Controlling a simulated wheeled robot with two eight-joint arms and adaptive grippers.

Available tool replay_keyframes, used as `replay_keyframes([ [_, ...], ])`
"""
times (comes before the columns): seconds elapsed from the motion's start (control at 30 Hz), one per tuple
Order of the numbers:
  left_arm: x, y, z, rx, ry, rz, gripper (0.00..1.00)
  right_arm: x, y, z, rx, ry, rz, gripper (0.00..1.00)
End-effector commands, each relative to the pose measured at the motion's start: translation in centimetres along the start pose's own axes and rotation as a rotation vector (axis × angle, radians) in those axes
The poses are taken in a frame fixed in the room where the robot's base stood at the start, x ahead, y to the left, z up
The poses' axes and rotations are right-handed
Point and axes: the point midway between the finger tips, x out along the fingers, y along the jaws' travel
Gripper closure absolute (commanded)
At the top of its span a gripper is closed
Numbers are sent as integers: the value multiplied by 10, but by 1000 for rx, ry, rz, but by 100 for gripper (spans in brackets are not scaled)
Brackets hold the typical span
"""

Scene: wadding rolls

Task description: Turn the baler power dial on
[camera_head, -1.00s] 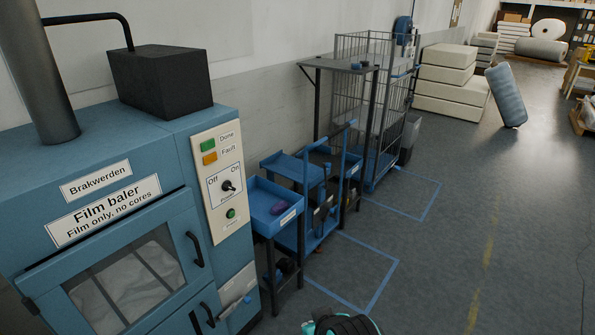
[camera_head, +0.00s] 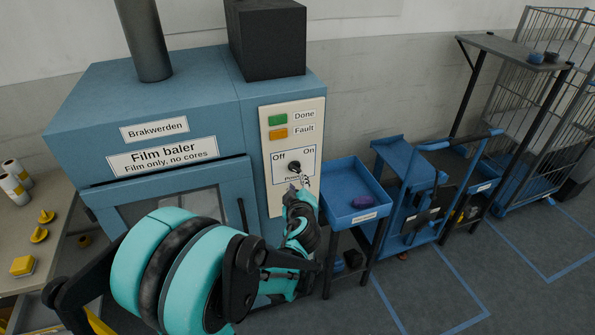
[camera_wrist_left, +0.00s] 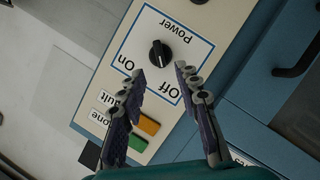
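The baler power dial is a black knob (camera_head: 294,166) on a cream control panel (camera_head: 277,199), below the words Off and On. In the left wrist view the dial (camera_wrist_left: 160,54) appears upside down, just beyond and between my fingertips; I cannot tell clearly which way it points. My left gripper (camera_head: 299,184) is in front of the panel, just below the dial in the head view. In the wrist view the left gripper (camera_wrist_left: 160,70) has its two fingers apart, with nothing between them. My right gripper is not in view.
The blue film baler (camera_head: 90,110) fills the left, with green Done (camera_head: 278,119) and orange Fault (camera_head: 278,134) lamps above the dial. A blue tray stand (camera_head: 345,213) and trolley stand to its right. A bench (camera_head: 30,230) with yellow items is at far left.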

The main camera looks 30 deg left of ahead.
Motion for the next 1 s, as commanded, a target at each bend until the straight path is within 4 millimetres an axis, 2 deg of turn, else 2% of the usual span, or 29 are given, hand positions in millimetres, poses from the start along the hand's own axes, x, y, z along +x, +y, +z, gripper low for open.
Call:
replay_keyframes([
  [0.17, 17, 0, 0, -33, 13, 12, 67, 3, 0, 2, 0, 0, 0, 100],
  [0.4, 57, 0, 0, -31, 13, 11, 67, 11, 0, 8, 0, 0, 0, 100],
  [0.53, 73, 0, 0, -32, 12, 11, 67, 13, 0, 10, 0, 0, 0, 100],
  [0.7, 82, 1, -1, -31, 12, 11, 67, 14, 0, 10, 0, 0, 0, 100],
  [0.93, 82, 1, -1, -31, 11, 11, 67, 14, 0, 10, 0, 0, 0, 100],
  [1.0, 82, 1, -1, -31, 11, 11, 86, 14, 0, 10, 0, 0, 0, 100],
])
